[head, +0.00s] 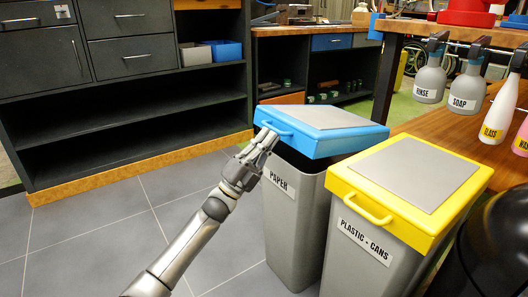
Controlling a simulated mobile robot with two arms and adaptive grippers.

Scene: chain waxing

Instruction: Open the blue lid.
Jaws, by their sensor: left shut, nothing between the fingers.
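The blue lid (345,145) with a grey top panel sits on the grey bin labelled PAPER (296,225). The lid is tilted, its front edge raised, and a dark gap shows between it and the bin's rim. A blue handle (277,129) is on the lid's front edge. My left gripper (267,137) is shut with nothing held, its fingertips at the front edge of the lid by the handle. Whether the fingers touch the lid or handle is hard to tell. My right gripper is out of view.
A bin labelled PLASTIC - CANS with a shut yellow lid (447,221) stands close at the right. Bottles (430,79) hang from the rack above a wooden bench (430,125). Dark cabinets (130,110) stand behind. The tiled floor (90,245) at the left is clear.

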